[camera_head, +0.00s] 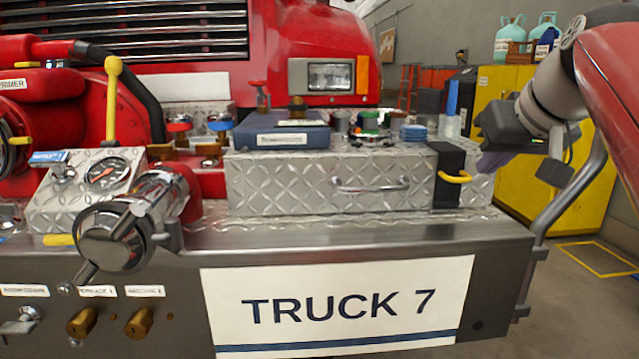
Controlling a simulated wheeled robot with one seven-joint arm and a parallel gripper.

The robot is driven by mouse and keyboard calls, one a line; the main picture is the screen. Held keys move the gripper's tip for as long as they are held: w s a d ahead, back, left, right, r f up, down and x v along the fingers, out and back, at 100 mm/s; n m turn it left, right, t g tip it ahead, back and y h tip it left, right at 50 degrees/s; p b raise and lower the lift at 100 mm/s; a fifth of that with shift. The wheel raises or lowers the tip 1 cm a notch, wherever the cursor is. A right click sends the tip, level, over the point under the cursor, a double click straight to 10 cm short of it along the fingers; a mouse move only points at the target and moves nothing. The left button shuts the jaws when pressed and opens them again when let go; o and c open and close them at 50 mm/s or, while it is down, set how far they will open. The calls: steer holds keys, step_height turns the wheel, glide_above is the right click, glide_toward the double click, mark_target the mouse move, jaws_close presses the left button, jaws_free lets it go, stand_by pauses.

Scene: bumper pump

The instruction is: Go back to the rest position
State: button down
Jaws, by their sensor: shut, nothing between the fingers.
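My gripper (490,161) is at the right of the view, at the end of my grey wrist and red arm, which come in from the upper right. Its dark body hangs just beside the right end of the diamond-plate box (290,180). The fingers are shut with nothing seen between them. Their tips point down and left, near the black latch strap with a yellow handle (455,178). I cannot tell whether they touch the box.
The red truck's bumper carries a gauge panel (104,172), a capped metal outlet (115,238) and a yellow-knobbed lever (112,95). A blue case (280,134), cups and small items stand on the box. A curved rail (575,190) and yellow cabinet (505,85) are at right.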

steer(key=s+a+f+g+p, duration=0.1)
steer(key=s+a+f, duration=0.3)
steer(key=f, duration=0.4)
steer(key=s+a+f+g+p, duration=0.1)
steer(key=s+a+f, duration=0.2)
steer(key=s+f, duration=0.4)
steer(key=s+a+f+g+p, duration=0.1)
steer(key=s+a+f, duration=0.3)
steer(key=f, duration=0.7)
steer(key=shift+s+a+p, duration=0.35)
steer(key=shift+s+p, duration=0.1)
steer(key=shift+s, duration=0.25)
